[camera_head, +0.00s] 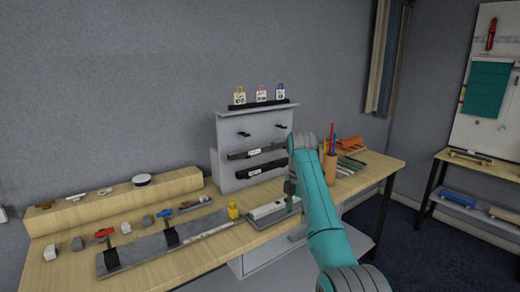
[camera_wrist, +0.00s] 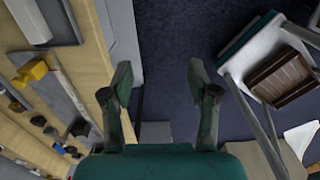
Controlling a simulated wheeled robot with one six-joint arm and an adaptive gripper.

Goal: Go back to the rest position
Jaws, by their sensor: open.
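My teal arm reaches up over the front edge of the wooden table (camera_head: 200,262) in the head view. My gripper (camera_wrist: 160,82) is open in the wrist view, with its two dark green fingers spread apart and nothing between them. The dark floor shows below the gap, and the table edge lies to the left of the fingers. In the head view my gripper (camera_head: 290,188) is small and partly hidden by the arm, near the right half of the table.
A grey rack (camera_head: 228,150) with padlock-like items on top stands at the back. A pencil cup (camera_head: 330,168) is right of the arm. A yellow piece (camera_head: 233,211), a white block (camera_head: 267,209) and red and blue hammer-like tools lie left. A shelf unit (camera_head: 480,208) stands far right.

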